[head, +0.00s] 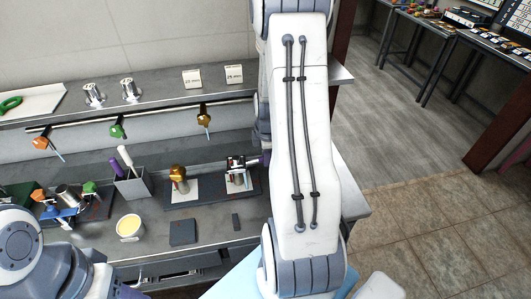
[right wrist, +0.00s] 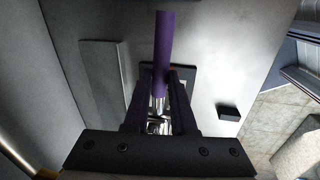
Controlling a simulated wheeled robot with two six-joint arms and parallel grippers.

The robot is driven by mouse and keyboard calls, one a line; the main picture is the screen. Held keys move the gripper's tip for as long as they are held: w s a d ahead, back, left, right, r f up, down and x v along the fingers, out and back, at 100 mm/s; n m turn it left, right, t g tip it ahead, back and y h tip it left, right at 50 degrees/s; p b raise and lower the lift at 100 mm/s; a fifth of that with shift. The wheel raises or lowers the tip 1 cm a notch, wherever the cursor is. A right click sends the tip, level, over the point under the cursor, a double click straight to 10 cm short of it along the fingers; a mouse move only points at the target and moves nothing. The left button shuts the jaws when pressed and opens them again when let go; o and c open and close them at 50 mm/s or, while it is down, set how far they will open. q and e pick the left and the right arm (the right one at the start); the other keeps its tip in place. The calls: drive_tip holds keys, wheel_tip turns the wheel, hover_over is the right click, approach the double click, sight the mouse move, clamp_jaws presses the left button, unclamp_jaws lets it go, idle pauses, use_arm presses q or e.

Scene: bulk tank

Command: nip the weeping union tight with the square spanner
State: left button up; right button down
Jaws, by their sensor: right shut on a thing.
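My right gripper (right wrist: 161,75) is shut on a purple rod-shaped handle (right wrist: 165,40) in the right wrist view. A bright metal shaft shows between its fingers, below the handle. In the head view my right arm hides most of this gripper; a dark purple piece shows at the arm's left edge. Beside it a metal fitting (head: 237,174) stands upright on a dark base. I cannot tell whether the held tool touches it, nor which fitting is the weeping union. The held tool's working end is hidden. My left arm is at the lower left, its gripper mostly out of frame.
A brass-topped fitting (head: 179,176) stands on a pale plate to the left. A grey holder (head: 131,184) with handled tools and a cream-filled tub (head: 130,227) are further left. A dark block (head: 183,231) lies in front.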

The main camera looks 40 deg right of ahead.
drive_tip(key=shift+s+a+m+b, duration=0.8)
drive_tip(key=shift+m+b, duration=0.2)
drive_tip(key=shift+m, duration=0.3)
drive_tip(key=shift+s+a+m+g+h+b, duration=0.35)
drive_tip(key=shift+m+b, duration=0.35)
drive_tip(key=shift+b, duration=0.4)
drive_tip(key=shift+w+d+n+p, duration=0.2)
drive_tip(key=shift+n+p, duration=0.1)
drive_tip(key=shift+p, duration=0.4)
drive_tip(key=shift+r, duration=0.1)
